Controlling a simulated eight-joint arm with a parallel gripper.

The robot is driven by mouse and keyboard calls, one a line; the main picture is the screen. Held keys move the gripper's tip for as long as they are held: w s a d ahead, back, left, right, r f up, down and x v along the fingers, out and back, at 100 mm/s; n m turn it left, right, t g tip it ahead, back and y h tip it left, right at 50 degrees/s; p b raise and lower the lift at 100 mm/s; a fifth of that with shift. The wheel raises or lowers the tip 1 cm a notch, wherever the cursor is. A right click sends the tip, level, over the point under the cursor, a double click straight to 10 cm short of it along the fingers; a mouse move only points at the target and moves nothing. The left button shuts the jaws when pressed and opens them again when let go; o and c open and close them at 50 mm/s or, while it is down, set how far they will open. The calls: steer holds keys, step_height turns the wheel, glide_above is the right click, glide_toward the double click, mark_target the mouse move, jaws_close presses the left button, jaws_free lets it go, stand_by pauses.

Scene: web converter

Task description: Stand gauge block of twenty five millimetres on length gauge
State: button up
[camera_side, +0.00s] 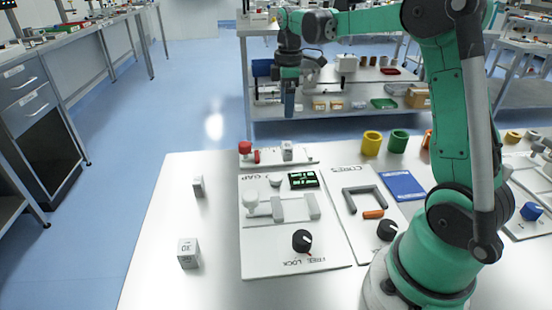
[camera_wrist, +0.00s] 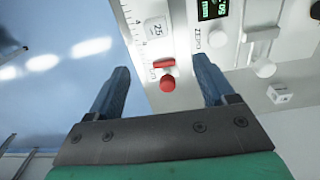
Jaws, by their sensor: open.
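The gauge block of twenty five millimetres (camera_wrist: 156,29) is a small pale block marked 25. It is on the white length gauge strip (camera_wrist: 135,22), which has scale marks; the block also shows upright in the side view (camera_side: 287,150). A red knob with a red bar (camera_wrist: 167,83) is at one end of the strip, apart from the block. My gripper (camera_side: 289,112) is raised above the table, pointing down. In the wrist view my gripper (camera_wrist: 160,72) is open, with nothing between the fingers; the knob appears between them and the block beyond the tips.
Two loose blocks, a small one (camera_side: 198,186) and one marked 30 (camera_side: 188,253), are on the table at left. The gap panel has a lit display (camera_side: 303,180) and a black dial (camera_side: 302,240). Coloured rings (camera_side: 371,143) stand at the back. Free table lies around the loose blocks.

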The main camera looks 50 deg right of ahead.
steer(key=s+a+m+t, duration=0.3)
steer(key=s+a+m, duration=0.1)
steer(key=a, duration=0.4)
steer(key=s+a+m+t, duration=0.3)
steer(key=s+a, duration=0.3)
steer(key=a, duration=0.2)
steer(key=shift+a+f+m+t, duration=0.3)
steer(key=shift+m+t, duration=0.1)
steer(key=shift+m, duration=0.4)
